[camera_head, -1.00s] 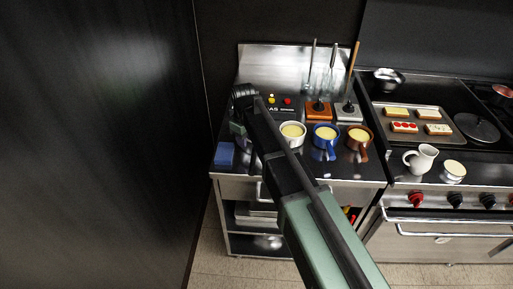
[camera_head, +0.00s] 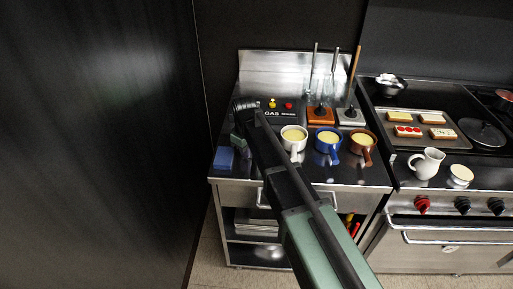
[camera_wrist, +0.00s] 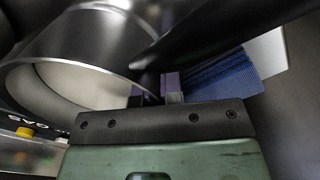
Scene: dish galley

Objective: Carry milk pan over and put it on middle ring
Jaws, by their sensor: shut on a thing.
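In the wrist view a metal pan (camera_wrist: 85,45) fills the upper left, its pale round opening facing the camera's lower left; it looks like the milk pan. A dark handle (camera_wrist: 200,35) runs from it to the upper right. My gripper (camera_wrist: 160,95) is shut at the handle, close beside the pan's wall. I cannot pick out the middle ring; the cooktop (camera_head: 405,165) at right is partly covered.
White (camera_head: 293,138), blue (camera_head: 327,140) and brown (camera_head: 362,143) handled pots stand on the left counter. A blue cloth or sponge (camera_head: 223,159) lies at its left edge. A tray of slices (camera_head: 418,139), a white jug (camera_head: 427,163) and a dark lid (camera_head: 482,134) occupy the range. A dark wall stands left.

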